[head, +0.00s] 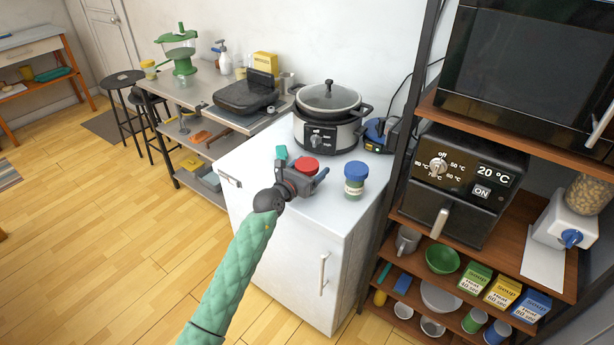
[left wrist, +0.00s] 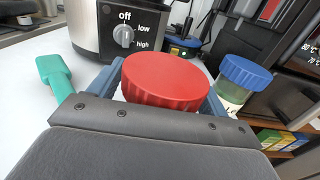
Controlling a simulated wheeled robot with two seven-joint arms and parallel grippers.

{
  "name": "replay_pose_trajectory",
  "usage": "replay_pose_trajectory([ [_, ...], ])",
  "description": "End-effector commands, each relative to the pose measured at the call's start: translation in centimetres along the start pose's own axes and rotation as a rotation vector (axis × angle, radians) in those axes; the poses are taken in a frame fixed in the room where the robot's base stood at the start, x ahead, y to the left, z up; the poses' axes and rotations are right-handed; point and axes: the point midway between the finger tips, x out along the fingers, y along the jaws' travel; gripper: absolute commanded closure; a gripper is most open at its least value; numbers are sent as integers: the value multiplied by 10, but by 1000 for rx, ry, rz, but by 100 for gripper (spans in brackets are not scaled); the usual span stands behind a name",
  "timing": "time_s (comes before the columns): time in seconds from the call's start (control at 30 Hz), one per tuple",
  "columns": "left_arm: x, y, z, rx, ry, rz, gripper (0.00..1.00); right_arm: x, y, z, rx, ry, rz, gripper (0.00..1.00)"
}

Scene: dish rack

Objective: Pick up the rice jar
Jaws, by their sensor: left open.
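A jar with a red lid (head: 307,163) stands on the white cabinet top. Its lid fills the middle of the left wrist view (left wrist: 165,78), and its body and any label are hidden. A second jar with a blue lid (head: 355,179) and a small label stands just to its right; it also shows in the left wrist view (left wrist: 236,84). I cannot read which jar is rice. My left gripper (head: 314,178) is open at the red-lidded jar, with a finger on each side of it. I cannot tell whether the fingers touch it. My right gripper is not in view.
A slow cooker (head: 327,120) stands close behind the jars, with a blue device (head: 378,133) beside it. A teal object (head: 282,153) lies left of the gripper. A shelf with a black oven (head: 462,185) rises at the right. The cabinet's front top (head: 325,212) is clear.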

Motion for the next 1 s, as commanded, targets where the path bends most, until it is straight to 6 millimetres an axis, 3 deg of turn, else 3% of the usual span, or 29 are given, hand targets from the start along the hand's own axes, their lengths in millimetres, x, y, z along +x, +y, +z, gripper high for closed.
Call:
replay_pose_trajectory([
  [0.27,2,0,-1,0,1,0,23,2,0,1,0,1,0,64],
  [0.6,2,0,0,0,-1,0,83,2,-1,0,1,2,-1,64],
  [0.83,2,0,2,0,-1,0,83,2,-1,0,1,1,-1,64],
  [1.0,2,-1,18,-2,-4,-1,83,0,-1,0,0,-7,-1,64],
])
